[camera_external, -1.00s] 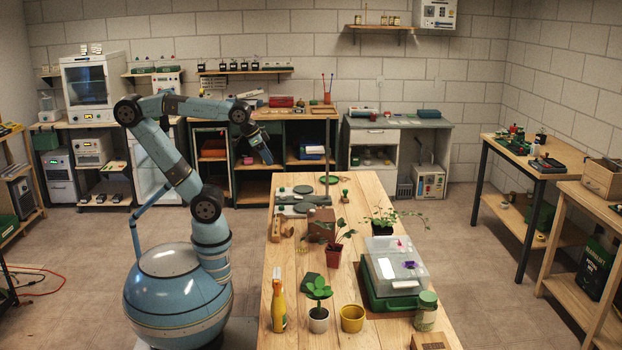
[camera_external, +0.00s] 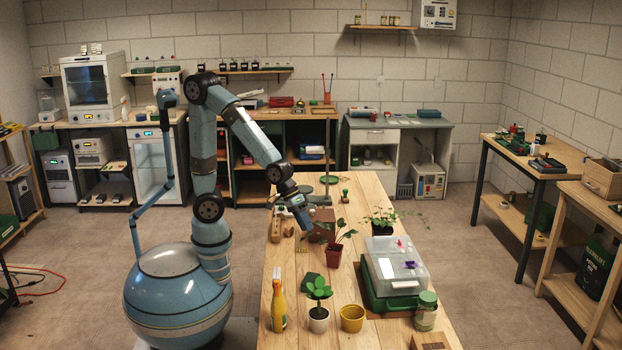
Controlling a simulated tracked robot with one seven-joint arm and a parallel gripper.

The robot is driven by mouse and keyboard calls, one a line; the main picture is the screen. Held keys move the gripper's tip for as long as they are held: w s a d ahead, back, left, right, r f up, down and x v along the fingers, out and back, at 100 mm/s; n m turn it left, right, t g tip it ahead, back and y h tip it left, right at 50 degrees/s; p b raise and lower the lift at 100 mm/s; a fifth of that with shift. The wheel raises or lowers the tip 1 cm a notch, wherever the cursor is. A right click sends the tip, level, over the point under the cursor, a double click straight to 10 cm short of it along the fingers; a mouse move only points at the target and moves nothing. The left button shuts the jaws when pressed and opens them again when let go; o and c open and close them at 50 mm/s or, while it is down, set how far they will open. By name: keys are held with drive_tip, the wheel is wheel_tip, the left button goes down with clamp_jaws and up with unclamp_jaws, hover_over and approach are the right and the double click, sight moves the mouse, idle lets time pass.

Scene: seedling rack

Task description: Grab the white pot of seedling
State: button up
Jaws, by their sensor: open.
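The white pot (camera_external: 318,322) stands upright near the front of the wooden table (camera_external: 362,190). A green broad-leaved seedling (camera_external: 319,288) grows from it. My gripper (camera_external: 306,226) is above the table's left part, behind and above the white pot and well apart from it. It points down and to the right, open, and I see nothing between its fingers. The fingertips are small in this view.
A yellow bottle (camera_external: 279,305) stands left of the white pot, and an empty yellow pot (camera_external: 352,318) stands close on its right. A red pot (camera_external: 333,255) with a plant is behind. A clear-lidded green box (camera_external: 394,275) and a jar (camera_external: 426,312) are at the right.

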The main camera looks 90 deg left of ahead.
drive_tip(key=s+d+n+h, duration=0.3)
drive_tip(key=d+n+h, duration=0.4)
drive_tip(key=d, duration=1)
wheel_tip(320, 180, up, 17)
drive_tip(key=d+n+t+h, duration=0.1)
drive_tip(key=n+t+h, duration=0.3)
drive_tip(key=n, duration=0.7)
drive_tip(key=g+h, duration=0.1)
approach(322, 316)
drive_tip(key=shift+n, duration=0.3)
drive_tip(key=a+r, duration=0.1)
drive_tip(key=s+a+r, duration=0.1)
drive_tip(key=a+r, duration=0.1)
drive_tip(key=shift+s+a+r, duration=0.1)
drive_tip(key=shift+s+r, duration=0.15)
drive_tip(key=shift+s, duration=0.1)
drive_tip(key=shift+w+d+f, duration=0.15)
drive_tip(key=shift+d, duration=0.1)
drive_tip(key=x, duration=1.3)
drive_tip(key=shift+d, duration=0.1)
